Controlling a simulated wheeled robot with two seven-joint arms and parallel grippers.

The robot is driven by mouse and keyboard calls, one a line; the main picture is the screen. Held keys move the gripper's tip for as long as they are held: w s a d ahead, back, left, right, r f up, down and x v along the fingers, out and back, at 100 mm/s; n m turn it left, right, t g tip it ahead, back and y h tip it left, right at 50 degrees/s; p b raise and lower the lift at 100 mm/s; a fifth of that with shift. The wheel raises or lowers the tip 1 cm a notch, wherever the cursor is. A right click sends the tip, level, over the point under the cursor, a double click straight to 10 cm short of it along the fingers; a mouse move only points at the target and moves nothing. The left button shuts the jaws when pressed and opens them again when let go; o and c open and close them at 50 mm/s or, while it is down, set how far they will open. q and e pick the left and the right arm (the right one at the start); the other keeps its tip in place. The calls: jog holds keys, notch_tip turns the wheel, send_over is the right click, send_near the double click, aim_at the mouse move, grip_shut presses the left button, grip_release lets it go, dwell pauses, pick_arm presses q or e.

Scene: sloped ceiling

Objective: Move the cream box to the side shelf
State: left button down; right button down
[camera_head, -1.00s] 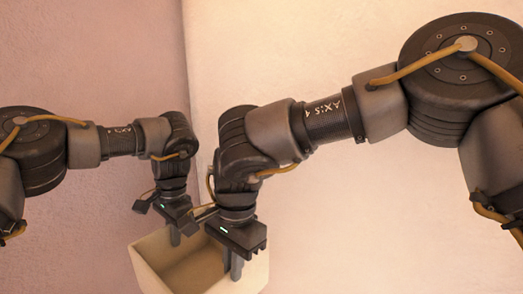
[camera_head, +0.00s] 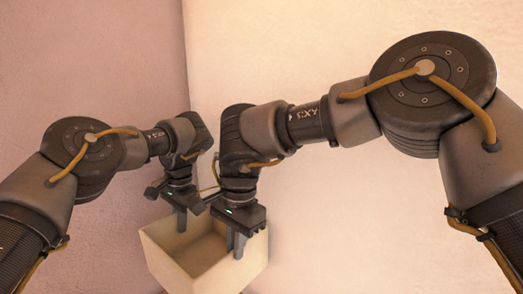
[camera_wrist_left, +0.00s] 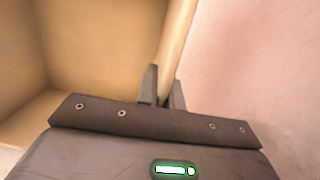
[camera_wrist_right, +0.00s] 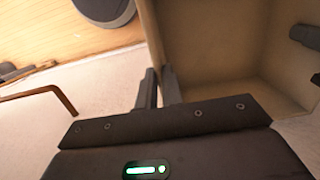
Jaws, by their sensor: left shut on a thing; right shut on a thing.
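The cream box (camera_head: 173,262) is an open-topped, empty-looking box at the lower middle of the head view, with its base partly cut off by the picture's edge. My left gripper (camera_head: 182,222) is shut on its left rim. In the left wrist view, the cream wall (camera_wrist_left: 178,40) runs between the left fingers (camera_wrist_left: 162,88). My right gripper (camera_head: 238,243) is shut on the right side's rim. In the right wrist view, the wall (camera_wrist_right: 152,30) sits between the right fingers (camera_wrist_right: 158,90), with the box interior to the right. No shelf can be made out.
A pinkish wall (camera_head: 80,60) and a pale wall (camera_head: 330,45) meet in a corner behind the box. The right wrist view shows a wooden surface (camera_wrist_right: 50,35), a round grey thing (camera_wrist_right: 105,8) and a bent brown bar (camera_wrist_right: 40,92) beside the box.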

pick_arm(q)
jog(key=shift+a+r, duration=0.1)
jog(key=shift+r, duration=0.05)
pick_arm(e)
jog(key=shift+r, duration=0.15)
